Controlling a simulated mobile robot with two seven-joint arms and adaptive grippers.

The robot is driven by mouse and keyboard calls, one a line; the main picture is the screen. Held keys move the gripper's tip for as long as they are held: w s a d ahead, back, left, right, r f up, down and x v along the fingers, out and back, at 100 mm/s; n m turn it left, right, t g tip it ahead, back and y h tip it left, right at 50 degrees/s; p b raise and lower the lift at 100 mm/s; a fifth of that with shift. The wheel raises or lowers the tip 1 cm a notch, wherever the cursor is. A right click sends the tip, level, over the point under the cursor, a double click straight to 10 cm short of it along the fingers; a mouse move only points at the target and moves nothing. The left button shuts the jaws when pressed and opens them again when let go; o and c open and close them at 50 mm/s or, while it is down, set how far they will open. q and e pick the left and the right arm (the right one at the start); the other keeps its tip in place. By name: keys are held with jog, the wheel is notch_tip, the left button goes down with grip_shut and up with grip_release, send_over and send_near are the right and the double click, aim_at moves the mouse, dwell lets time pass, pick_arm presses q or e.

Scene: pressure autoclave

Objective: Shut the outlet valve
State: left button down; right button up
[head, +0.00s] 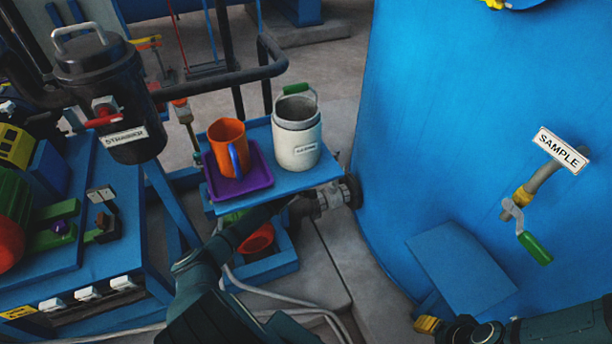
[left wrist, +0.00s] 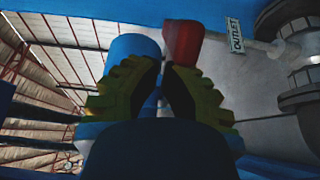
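The outlet valve's red handle (left wrist: 184,42) shows in the left wrist view, just beyond the right-hand finger. A white OUTLET tag (left wrist: 235,38) hangs to its right on a thin pale pipe. My left gripper (left wrist: 162,70) is partly open, its yellow-green fingers apart with no held object visible between them. I cannot tell whether a finger touches the handle. In the head view my left arm reaches beneath the blue shelf, which hides the gripper and the outlet valve. My right gripper (head: 428,324) shows only a yellow finger part at the bottom right.
The blue shelf (head: 309,179) carries a purple tray (head: 262,178), an orange mug (head: 226,148) and a white canister (head: 297,140). A large blue vessel (head: 460,100) fills the right, with a green-handled SAMPLE valve (head: 534,247). A dark flange (left wrist: 293,99) stands right of the tag.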

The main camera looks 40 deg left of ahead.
pick_arm(q)
jog(key=shift+w, duration=0.3)
jog(key=shift+d+r, duration=0.1)
jog(key=shift+d, duration=0.25)
pick_arm(e)
jog(key=shift+s+d+r, duration=0.15)
jog(key=shift+s+d, duration=0.05)
jog(key=shift+s, duration=0.05)
